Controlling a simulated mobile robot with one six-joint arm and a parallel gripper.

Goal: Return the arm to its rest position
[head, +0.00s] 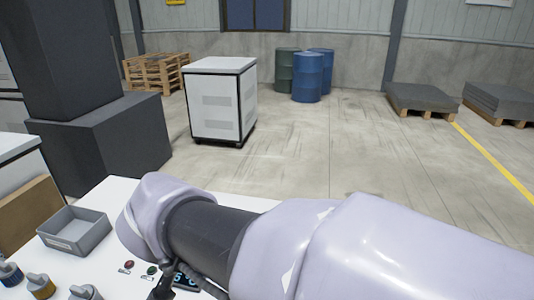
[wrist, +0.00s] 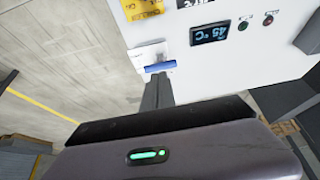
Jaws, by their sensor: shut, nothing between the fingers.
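My arm stretches across the lower right and middle of the head view, with pale lavender links and a dark section between them. My gripper (wrist: 157,78) shows in the wrist view as narrow grey fingers, shut and empty. They extend from a dark body with a green light toward the edge of a white panel (wrist: 225,65). A small blue piece (wrist: 160,67) lies at the fingertips in the picture; I cannot tell whether they touch it. In the head view the gripper cannot be made out clearly.
The panel bears a temperature display (wrist: 210,34) and red and green buttons. On the white surface are a grey tray (head: 75,234) and several knobs. A dark column base (head: 105,145) stands at left. A white cabinet (head: 222,100) and blue drums (head: 307,78) stand farther back; open floor lies right.

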